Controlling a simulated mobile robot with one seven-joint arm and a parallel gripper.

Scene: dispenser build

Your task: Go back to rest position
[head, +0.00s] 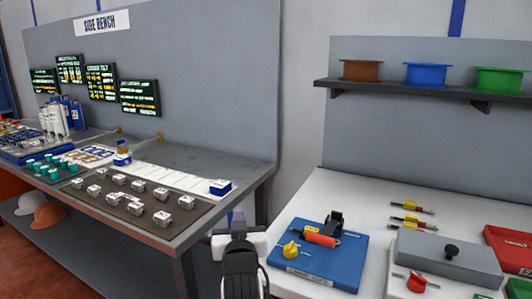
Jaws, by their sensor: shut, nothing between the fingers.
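My gripper (238,220) shows low in the middle of the head view, at the gap between the side bench (215,165) and the white-topped table (345,190). I see it from behind, beyond my dark wrist. Its fingers are small and partly hidden here; they look shut, with nothing held. It is apart from the things on both tables.
A blue fixture board (340,262) with a yellow knob and an orange-red part lies right of my gripper. A grey box (445,258) stands further right. The side bench's corner (270,168) is close on the left. Spools stand on a shelf (420,90).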

